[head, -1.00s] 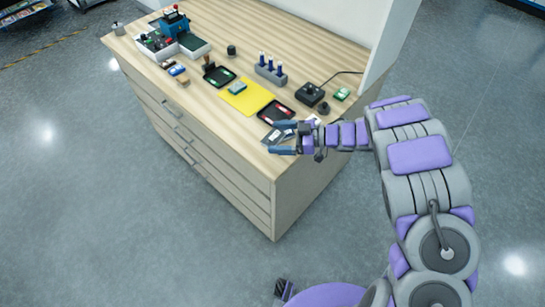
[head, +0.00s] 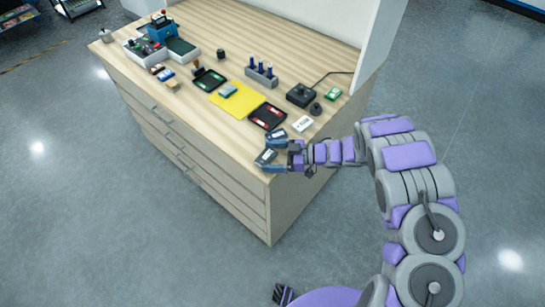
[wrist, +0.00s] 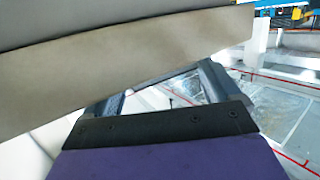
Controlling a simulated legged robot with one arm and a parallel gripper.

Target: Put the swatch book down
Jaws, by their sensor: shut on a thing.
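My gripper (head: 270,147) is at the near right corner of the wooden counter top (head: 218,118). Its two blue-grey fingers are shut on the swatch book (head: 265,156), a small dark piece with a pale patch. The fingers hide part of the book. From the head view I cannot tell whether the book touches the top or is just above it. In the wrist view the fingers (wrist: 165,85) frame a narrow gap, and the book cannot be made out clearly there.
A white card (head: 302,124), a black tray with red pieces (head: 268,116) and a yellow sheet (head: 250,97) lie behind my gripper. A dark control box (head: 301,95) and a green box (head: 333,94) stand farther right. Bare wood remains along the front edge.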

